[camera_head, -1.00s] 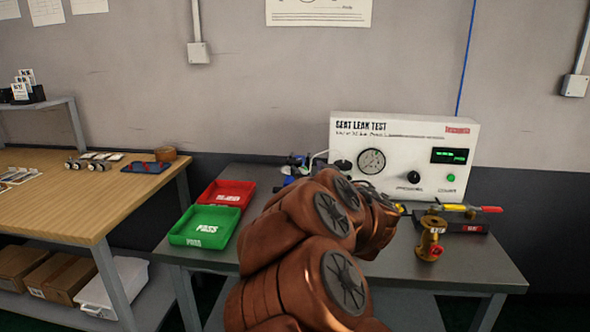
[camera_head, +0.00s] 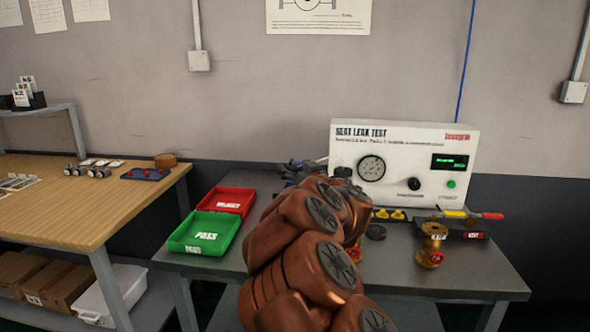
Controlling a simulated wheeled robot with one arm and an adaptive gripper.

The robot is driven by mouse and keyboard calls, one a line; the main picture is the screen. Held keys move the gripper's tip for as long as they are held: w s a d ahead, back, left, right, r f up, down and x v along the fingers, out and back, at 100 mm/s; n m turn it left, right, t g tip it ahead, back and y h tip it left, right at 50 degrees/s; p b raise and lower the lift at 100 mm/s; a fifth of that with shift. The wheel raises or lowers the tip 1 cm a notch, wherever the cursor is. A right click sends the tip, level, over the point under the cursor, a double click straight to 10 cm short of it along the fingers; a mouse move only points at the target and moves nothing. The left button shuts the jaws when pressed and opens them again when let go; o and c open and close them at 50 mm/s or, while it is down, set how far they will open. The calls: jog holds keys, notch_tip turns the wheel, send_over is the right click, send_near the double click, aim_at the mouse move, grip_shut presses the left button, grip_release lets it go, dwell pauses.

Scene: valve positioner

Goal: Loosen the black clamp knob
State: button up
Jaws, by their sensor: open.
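My copper-coloured arm rises through the middle of the head view and covers the centre of the grey test bench (camera_head: 455,278). My gripper is hidden behind it. A small black round part (camera_head: 342,171) shows just above the arm, in front of the left side of the white tester; I cannot tell whether it is the clamp knob. A dark, bluish fixture (camera_head: 298,172) is partly visible left of it, behind the arm. A black disc (camera_head: 375,231) lies on the bench just right of the arm. No contact between gripper and knob can be seen.
The white leak tester (camera_head: 400,150) stands at the back. A brass valve (camera_head: 431,243) and a dark block with red and yellow handles (camera_head: 460,227) are at right. Red (camera_head: 228,200) and green (camera_head: 203,232) trays lie left. The bench's front right is clear.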

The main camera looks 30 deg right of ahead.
jog(key=shift+c, duration=0.2)
jog(key=c, duration=1.1)
jog(key=shift+r, duration=0.1)
jog(key=shift+r+y+p, duration=0.15)
jog(key=shift+y+p, duration=0.15)
jog(key=shift+p, duration=0.4)
